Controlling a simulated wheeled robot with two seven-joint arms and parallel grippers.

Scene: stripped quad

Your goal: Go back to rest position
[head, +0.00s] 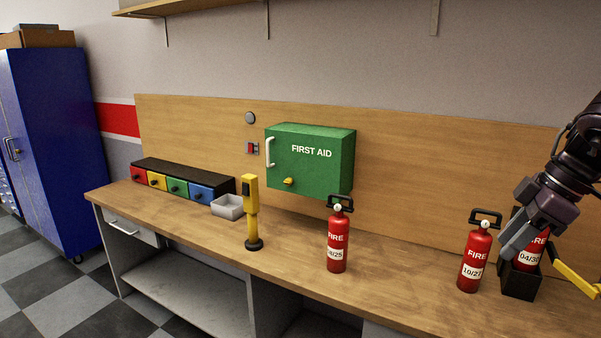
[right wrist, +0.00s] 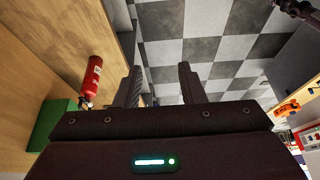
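My right gripper (head: 518,240) is at the right of the head view, in front of a red fire extinguisher marked 04/3 (head: 530,257) that stands in a black holder (head: 519,285). The gripper hides part of that extinguisher. In the right wrist view its two fingers (right wrist: 160,68) are apart, with only checkered floor showing between them. My left gripper is in neither view.
Extinguishers marked 10/27 (head: 472,264) and 8/25 (head: 336,241) stand on the wooden bench (head: 405,283). A green first aid cabinet (head: 315,165), a yellow device (head: 251,212), a grey bin (head: 228,207) and coloured drawers (head: 178,187) are further left. A yellow bar (head: 575,279) lies right.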

